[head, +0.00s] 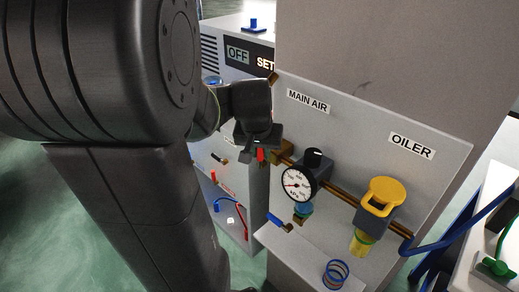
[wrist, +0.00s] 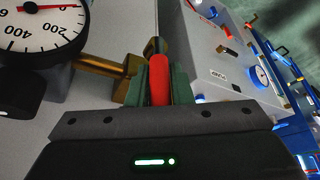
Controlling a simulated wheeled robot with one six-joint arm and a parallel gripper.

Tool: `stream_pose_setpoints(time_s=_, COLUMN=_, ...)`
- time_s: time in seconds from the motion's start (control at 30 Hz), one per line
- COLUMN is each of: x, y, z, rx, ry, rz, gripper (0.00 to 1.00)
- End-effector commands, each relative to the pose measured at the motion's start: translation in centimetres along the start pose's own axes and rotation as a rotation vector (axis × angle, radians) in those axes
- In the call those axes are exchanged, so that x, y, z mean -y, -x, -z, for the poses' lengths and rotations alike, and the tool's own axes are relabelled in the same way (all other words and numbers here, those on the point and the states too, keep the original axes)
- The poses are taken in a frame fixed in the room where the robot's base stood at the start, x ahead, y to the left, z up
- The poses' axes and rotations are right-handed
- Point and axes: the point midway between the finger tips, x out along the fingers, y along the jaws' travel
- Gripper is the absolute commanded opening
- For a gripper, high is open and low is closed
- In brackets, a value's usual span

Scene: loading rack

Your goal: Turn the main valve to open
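The main valve is a brass body (head: 283,152) on the pipe below the MAIN AIR label (head: 308,101), with a red lever handle (head: 261,155). In the wrist view the brass body (wrist: 128,80) is left of centre and the red handle (wrist: 159,80) points away from me between my fingers. My gripper (head: 258,142) is at the handle. In the wrist view my green fingertips (wrist: 160,88) lie close against both sides of the handle, with no clear gap, so it looks shut on it. The far end of the handle is partly hidden.
A pressure gauge (head: 299,184) sits right of the valve; in the wrist view its red needle (wrist: 45,8) points near 0. A black knob (head: 317,160) and yellow-topped oiler (head: 382,197) follow along the pipe. A blue-handled part (head: 279,221) is below. A cabinet (head: 236,45) stands behind.

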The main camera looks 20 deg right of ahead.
Motion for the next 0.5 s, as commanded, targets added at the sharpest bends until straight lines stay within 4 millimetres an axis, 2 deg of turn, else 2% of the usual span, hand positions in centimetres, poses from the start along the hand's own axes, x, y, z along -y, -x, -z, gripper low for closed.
stream_pose_setpoints(time_s=0.03, x=0.01, y=0.01, z=0.01, rx=0.0, ry=0.0, rz=0.0, gripper=0.09)
stream_pose_setpoints(time_s=0.1, x=0.01, y=0.02, z=0.01, rx=0.0, ry=0.0, rz=0.0, gripper=0.0)
stream_pose_setpoints(time_s=0.5, x=0.34, y=-0.05, z=0.19, rx=0.037, ry=0.023, rz=-0.048, gripper=0.0)
